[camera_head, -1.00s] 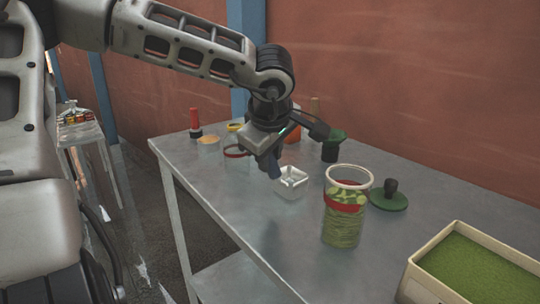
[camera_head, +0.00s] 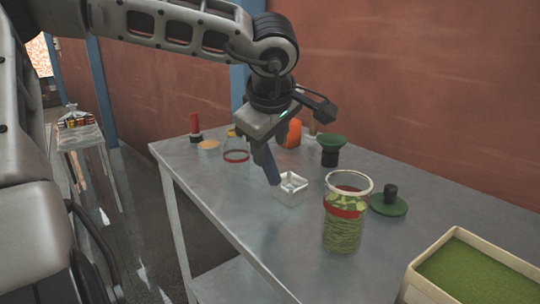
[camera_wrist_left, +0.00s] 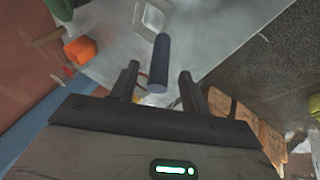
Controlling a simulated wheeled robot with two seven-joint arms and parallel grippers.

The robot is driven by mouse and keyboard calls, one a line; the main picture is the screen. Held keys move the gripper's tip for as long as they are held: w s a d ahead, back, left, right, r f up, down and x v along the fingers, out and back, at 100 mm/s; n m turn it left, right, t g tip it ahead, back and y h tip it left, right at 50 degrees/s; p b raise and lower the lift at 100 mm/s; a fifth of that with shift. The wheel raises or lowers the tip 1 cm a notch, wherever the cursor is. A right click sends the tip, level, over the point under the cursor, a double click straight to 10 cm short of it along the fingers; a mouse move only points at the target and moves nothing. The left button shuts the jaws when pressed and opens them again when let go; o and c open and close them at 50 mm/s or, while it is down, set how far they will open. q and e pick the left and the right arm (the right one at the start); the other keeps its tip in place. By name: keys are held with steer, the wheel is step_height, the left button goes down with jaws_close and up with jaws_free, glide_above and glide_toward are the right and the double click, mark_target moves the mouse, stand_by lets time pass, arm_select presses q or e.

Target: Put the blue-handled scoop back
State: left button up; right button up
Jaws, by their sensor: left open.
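The blue-handled scoop (camera_head: 267,166) shows as a dark blue handle under my left gripper, tilted, its lower end at the left rim of a small white square box (camera_head: 290,190). I cannot tell whether its head is inside that box. In the left wrist view, the blue handle (camera_wrist_left: 159,62) points from the white box (camera_wrist_left: 152,17) toward the space between my fingers. My left gripper (camera_head: 259,146) is open above the handle; its two dark fingers (camera_wrist_left: 157,84) are apart and grip nothing. My right gripper is not in view.
A jar of green contents (camera_head: 345,224) stands right of the box, with a green lid (camera_head: 388,204) and green funnel (camera_head: 332,145) behind. A tray of green powder (camera_head: 468,277) is at front right.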

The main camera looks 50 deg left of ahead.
arm_select(q)
steer(key=v, duration=0.6)
steer(key=shift+r, duration=0.35)
steer(key=shift+s+d+p, duration=0.15)
steer(key=shift+p, duration=0.2)
